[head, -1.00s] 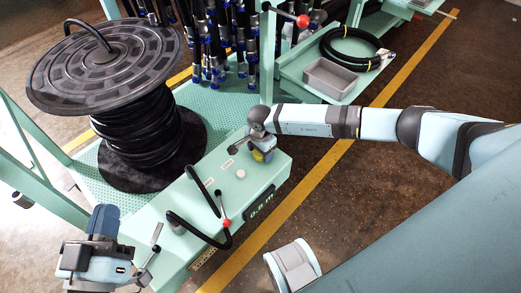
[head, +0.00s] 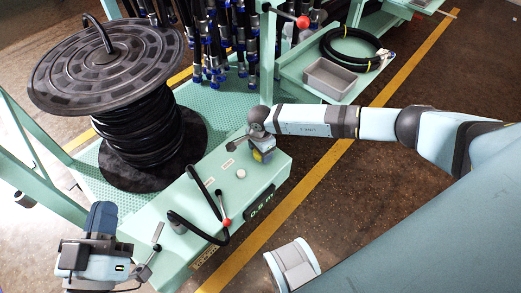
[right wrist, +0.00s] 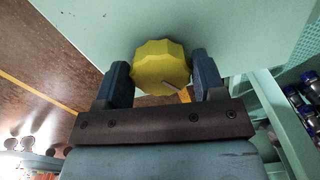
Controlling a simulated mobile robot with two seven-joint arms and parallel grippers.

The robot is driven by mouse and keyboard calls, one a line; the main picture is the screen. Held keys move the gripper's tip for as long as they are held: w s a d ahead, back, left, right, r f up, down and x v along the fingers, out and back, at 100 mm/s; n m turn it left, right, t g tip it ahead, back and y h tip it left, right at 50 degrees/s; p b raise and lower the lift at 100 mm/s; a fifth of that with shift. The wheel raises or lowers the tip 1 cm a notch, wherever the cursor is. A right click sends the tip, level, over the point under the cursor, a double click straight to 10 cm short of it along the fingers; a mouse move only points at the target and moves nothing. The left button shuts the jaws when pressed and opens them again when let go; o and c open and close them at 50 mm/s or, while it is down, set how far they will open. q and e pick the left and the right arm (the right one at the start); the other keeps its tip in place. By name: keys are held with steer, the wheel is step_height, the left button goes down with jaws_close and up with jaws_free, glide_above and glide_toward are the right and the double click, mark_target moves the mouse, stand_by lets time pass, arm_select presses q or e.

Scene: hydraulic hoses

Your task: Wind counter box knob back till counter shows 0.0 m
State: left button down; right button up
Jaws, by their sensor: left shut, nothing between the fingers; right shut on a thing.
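The counter box is the long pale green box (head: 212,200) in the head view. Its dark counter display (head: 262,202) is on the front face; its small digits seem to read 0.8 m, though the first decimal is hard to tell. The yellow faceted knob (right wrist: 161,63) sits on the box between the two fingers of my right gripper (right wrist: 162,78), which is shut on it. In the head view my right gripper (head: 262,150) hides most of the knob. My left gripper (head: 143,270) is shut and empty, low at the left beside the box's near end.
A hose reel (head: 105,65) with black hose stands behind the box. A bent black hose piece and a red-tipped lever (head: 226,222) rise from the box. A grey tray (head: 331,78) and coiled hose (head: 350,46) lie on a shelf at the back. Floor is clear at right.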

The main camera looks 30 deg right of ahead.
arm_select(q)
steer(key=shift+s+a+r+t+p, duration=0.15)
steer(key=shift+r+t+p, duration=0.25)
steer(key=shift+r+p, duration=0.25)
arm_select(e)
steer(key=shift+a+m, duration=0.2)
steer(key=shift+m, duration=1)
stand_by(0.5)
arm_select(q)
steer(key=shift+w+a+f+g+y+p, duration=0.2)
steer(key=shift+f+g+p, duration=0.1)
steer(key=shift+f, duration=0.25)
steer(key=shift+w+a+f+g+y+p, duration=0.1)
steer(key=shift+f+g+y+p, duration=0.15)
steer(key=shift+f, duration=0.25)
arm_select(e)
steer(key=shift+w+r+m, duration=0.1)
steer(key=shift+m, duration=1.1)
stand_by(0.4)
arm_select(q)
steer(key=shift+a+f+g+y+p, duration=0.25)
steer(key=shift+f+g+y+p, duration=0.15)
steer(key=shift+f, duration=0.25)
steer(key=shift+a+f+g+y+p, duration=0.25)
steer(key=shift+f+p, duration=0.1)
steer(key=shift+f, duration=0.25)
arm_select(e)
steer(key=shift+w+m, duration=0.1)
steer(key=shift+m, duration=1.3)
stand_by(0.3)
